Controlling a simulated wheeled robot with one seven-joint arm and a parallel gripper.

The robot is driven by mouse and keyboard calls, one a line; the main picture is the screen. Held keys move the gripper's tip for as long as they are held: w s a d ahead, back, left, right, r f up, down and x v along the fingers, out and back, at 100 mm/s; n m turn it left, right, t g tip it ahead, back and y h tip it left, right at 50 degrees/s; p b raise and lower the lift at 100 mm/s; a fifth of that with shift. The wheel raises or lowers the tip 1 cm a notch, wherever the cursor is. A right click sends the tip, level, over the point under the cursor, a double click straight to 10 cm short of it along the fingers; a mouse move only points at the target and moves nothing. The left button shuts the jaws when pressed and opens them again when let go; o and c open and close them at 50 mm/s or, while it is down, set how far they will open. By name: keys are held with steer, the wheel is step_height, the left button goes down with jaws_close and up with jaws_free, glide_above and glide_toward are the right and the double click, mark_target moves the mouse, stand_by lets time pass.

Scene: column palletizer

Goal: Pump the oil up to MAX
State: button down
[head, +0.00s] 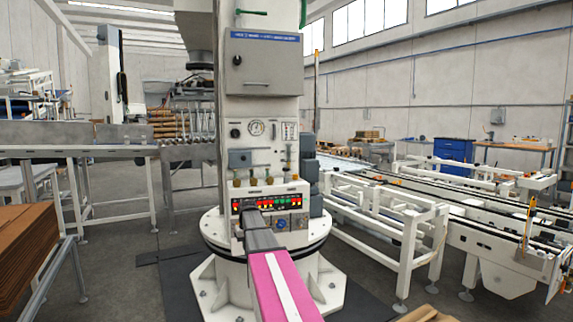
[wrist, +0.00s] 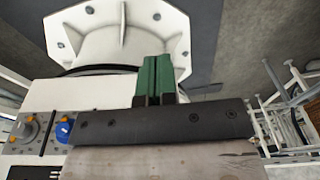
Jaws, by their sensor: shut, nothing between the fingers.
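The white palletizer column (head: 262,100) stands in front of me in the head view. On its front are a round dial gauge (head: 256,128), a black knob (head: 235,132) and a small upright indicator (head: 290,131) with fine marks. Below the indicator is a thin upright part with a yellowish top (head: 289,151). I cannot read a MAX mark or an oil level. My gripper shows in the wrist view with its green fingers (wrist: 155,64) together and empty, over the white column base (wrist: 110,30). In the head view my arm reaches the lower panel and hides part of it.
The lit button panel (head: 290,201) is at the column's foot. A blue knob (wrist: 65,131) and a grey selector (wrist: 25,129) are left of my gripper in the wrist view. Conveyors (head: 400,225) stand at right, a roller table (head: 100,151) at left, stacked brown sheets (head: 25,250) nearby.

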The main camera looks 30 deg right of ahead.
steer(key=shift+t, duration=0.4)
steer(key=w+d+r, duration=0.4)
steer(key=d+r, duration=0.1)
steer(key=r, duration=0.1)
steer(key=w+d+r, duration=0.4)
steer(key=r, duration=0.3)
steer(key=w+d+r, duration=0.4)
steer(key=d+r, duration=0.1)
steer(key=r, duration=0.2)
steer(key=shift+w+d, duration=0.25)
steer(key=shift+d, duration=0.05)
steer(key=w+d+r, duration=0.1)
steer(key=d+r, duration=0.4)
steer(key=r, duration=0.3)
steer(key=w+d+r, duration=0.1)
steer(key=d+r, duration=0.3)
steer(key=r, duration=0.4)
steer(key=w+d+r+t, duration=0.1)
steer(key=w+d+r, duration=0.1)
steer(key=d+r, duration=0.3)
step_height(320, 180, up, 4)
steer(key=shift+d+r+n, duration=0.1)
steer(key=shift+d+n, duration=0.2)
steer(key=shift+d, duration=0.05)
steer(key=shift+f, duration=0.2)
glide_above(286, 172)
step_height(286, 172, down, 12)
steer(key=shift+d+f, duration=0.1)
steer(key=shift+f, duration=0.6)
steer(key=shift+f, duration=0.1)
